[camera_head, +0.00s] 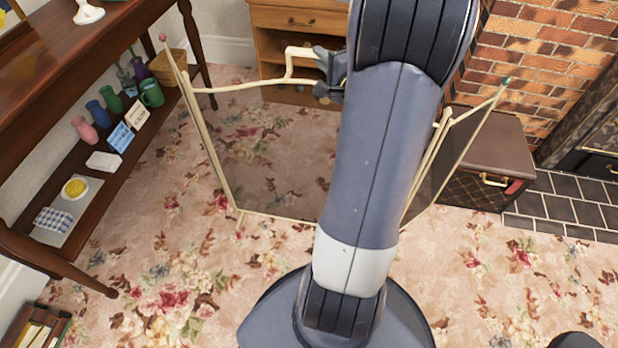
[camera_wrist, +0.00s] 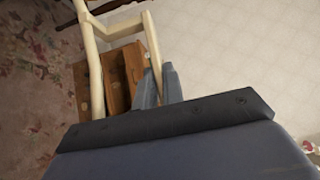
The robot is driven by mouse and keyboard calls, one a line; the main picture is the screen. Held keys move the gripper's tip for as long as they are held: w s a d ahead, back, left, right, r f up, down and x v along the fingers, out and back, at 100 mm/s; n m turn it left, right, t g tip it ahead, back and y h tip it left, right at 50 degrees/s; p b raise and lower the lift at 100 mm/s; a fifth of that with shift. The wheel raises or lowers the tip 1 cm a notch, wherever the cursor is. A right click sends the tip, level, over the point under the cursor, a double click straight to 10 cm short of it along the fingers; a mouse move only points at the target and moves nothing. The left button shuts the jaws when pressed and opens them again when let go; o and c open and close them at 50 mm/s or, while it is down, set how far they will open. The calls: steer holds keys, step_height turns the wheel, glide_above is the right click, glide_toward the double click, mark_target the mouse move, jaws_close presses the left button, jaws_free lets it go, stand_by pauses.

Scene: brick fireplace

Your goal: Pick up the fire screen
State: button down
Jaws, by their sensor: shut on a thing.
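The fire screen (camera_head: 204,142) has a cream-coloured frame and dark see-through mesh panels. It stands in front of me in the head view, its left panel near the wooden table and its right panel near the brown case. My gripper (camera_head: 332,72) is shut on the top handle of the screen, behind my arm's upper part. In the wrist view the cream handle (camera_wrist: 92,60) runs down to my gripper (camera_wrist: 160,86), whose grey fingers are close around one bar. My arm hides the middle of the screen. I cannot tell whether its feet touch the carpet.
A dark wooden table (camera_head: 60,70) with a lower shelf of cups, cards and a plate stands at left. A wooden cabinet (camera_head: 285,18) is behind the screen. A brown case (camera_head: 487,150) and the brick fireplace (camera_head: 545,50) are at right.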

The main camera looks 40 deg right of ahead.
steer(key=shift+r, duration=0.15)
steer(key=shift+r, duration=0.1)
step_height(320, 180, up, 10)
steer(key=shift+p, duration=1.15)
steer(key=shift+r, duration=0.1)
step_height(320, 180, up, 30)
steer(key=w+d+p, duration=0.1)
steer(key=p, duration=1.5)
steer(key=shift+w+d+p, duration=0.3)
steer(key=shift+d+p, duration=0.1)
